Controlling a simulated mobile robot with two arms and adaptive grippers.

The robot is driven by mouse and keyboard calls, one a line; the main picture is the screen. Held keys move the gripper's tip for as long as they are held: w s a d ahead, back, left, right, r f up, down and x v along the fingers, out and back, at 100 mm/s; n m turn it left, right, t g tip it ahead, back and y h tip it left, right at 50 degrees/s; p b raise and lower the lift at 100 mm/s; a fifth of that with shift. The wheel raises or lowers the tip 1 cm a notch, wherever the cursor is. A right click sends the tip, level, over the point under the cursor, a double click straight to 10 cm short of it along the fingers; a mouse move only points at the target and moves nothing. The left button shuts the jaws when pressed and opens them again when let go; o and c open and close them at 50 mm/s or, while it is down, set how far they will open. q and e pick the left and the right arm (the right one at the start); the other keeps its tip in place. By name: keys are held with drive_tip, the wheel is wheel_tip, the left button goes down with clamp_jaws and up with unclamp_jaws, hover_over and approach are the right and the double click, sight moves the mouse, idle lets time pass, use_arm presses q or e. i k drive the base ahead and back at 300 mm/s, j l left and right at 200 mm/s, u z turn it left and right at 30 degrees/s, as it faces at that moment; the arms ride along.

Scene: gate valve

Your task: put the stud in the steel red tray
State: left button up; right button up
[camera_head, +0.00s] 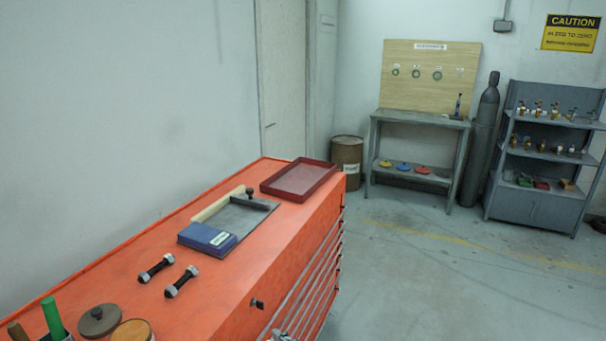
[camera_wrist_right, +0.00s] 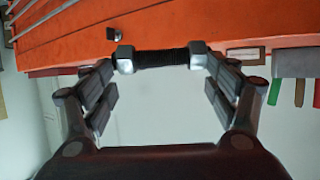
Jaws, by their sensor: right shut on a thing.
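The red tray (camera_head: 299,180) lies at the far end of the orange cabinet top and looks empty. Two dark studs with silver nuts lie on the cabinet nearer to me: a left stud (camera_head: 156,268) and a right stud (camera_head: 181,281). In the right wrist view my right gripper (camera_wrist_right: 161,60) is shut on another stud (camera_wrist_right: 160,59). That stud has a black threaded middle and a silver nut at each end, and lies crosswise between the fingers. My left gripper is not in view.
The orange cabinet (camera_head: 235,282) bears a grey plate with a blue box (camera_head: 207,237) between studs and tray. A workbench and shelf stand beyond open floor.

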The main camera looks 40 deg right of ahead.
sight(298, 183)
drive_tip(key=i+l, duration=0.15)
drive_tip(key=l, duration=0.25)
drive_tip(key=i+l, duration=0.15)
drive_tip(key=l, duration=0.25)
drive_tip(key=i+l+u, duration=0.1)
drive_tip(key=l, duration=0.3)
drive_tip(key=i+l, duration=0.2)
drive_tip(key=l, duration=0.2)
drive_tip(key=i+l, duration=0.15)
drive_tip(key=l, duration=0.3)
drive_tip(key=i+l, duration=0.15)
drive_tip(key=i, duration=0.15)
drive_tip(key=i+l+u, duration=0.1)
drive_tip(key=i, duration=0.2)
